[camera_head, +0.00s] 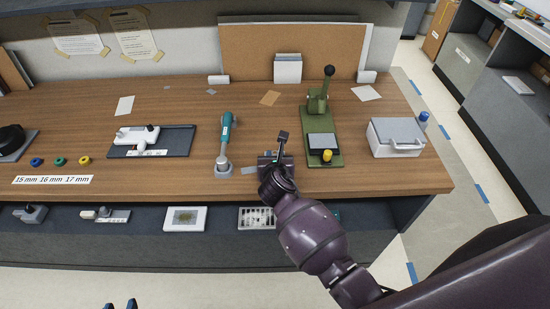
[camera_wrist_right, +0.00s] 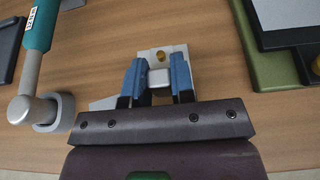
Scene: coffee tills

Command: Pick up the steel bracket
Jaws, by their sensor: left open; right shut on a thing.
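My right gripper (camera_wrist_right: 158,82) has its two blue fingers shut on the light grey steel bracket (camera_wrist_right: 176,55), which has a small brass-coloured spot on it. In the head view this gripper (camera_head: 277,158) is over the front part of the wooden bench, and my own wrist hides most of what it holds. I cannot tell whether the bracket is clear of the bench top. My left gripper (camera_head: 120,305) shows only its blue fingertips at the bottom edge, apart and empty, away from the bench.
A teal-handled tool (camera_head: 226,132) stands in a grey holder left of my right gripper. A green lever press (camera_head: 322,135) stands close on its right. A grey case (camera_head: 396,137) sits farther right. Bare bench (camera_head: 190,180) lies at the front left. A lower shelf holds several items.

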